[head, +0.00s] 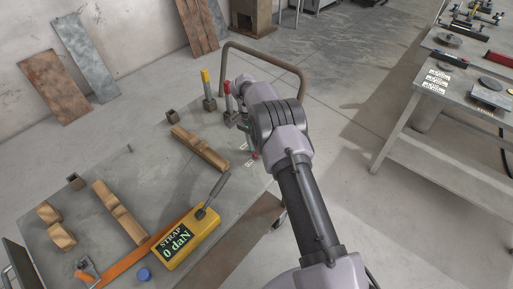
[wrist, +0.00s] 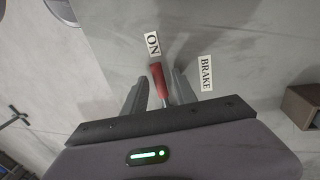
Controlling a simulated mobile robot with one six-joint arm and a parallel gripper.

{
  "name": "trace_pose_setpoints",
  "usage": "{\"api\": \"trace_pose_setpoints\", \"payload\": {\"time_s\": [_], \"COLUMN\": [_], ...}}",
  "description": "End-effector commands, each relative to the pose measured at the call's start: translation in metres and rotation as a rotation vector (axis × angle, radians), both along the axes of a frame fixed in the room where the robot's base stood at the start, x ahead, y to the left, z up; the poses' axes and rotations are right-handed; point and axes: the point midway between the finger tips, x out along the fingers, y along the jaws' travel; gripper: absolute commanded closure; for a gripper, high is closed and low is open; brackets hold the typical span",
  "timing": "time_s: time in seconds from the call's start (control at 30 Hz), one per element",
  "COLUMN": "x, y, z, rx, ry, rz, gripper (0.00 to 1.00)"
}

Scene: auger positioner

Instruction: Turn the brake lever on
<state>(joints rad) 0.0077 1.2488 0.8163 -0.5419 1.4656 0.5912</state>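The brake lever (wrist: 158,79) has a red handle and a metal shaft. In the wrist view it stands between the two fingers of my gripper (wrist: 162,92), with a narrow gap on each side. The fingers look open around it, not closed on it. A white ON label (wrist: 152,43) lies just beyond the handle's tip, and a BRAKE label (wrist: 206,73) is to the right.
Two upright levers, yellow-topped (head: 206,84) and red-topped (head: 227,98), stand left of my arm. A yellow STRAP display box (head: 187,243), reading 0 daN, and wooden blocks (head: 200,148) occupy the table. A brown tube frame (head: 262,52) rises at the far edge.

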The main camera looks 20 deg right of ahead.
Motion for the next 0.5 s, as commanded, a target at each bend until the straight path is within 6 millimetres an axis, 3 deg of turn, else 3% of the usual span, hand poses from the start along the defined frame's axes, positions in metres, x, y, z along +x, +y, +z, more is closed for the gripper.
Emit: {"api": "trace_pose_setpoints", "payload": {"time_s": [0.33,0.5], "x": [-0.001,0.004], "y": [0.001,0.004], "z": [0.001,0.029], "rx": [0.001,0.001], "ry": [0.003,0.002], "rz": [0.0,0.0], "gripper": [0.62,0.62]}}
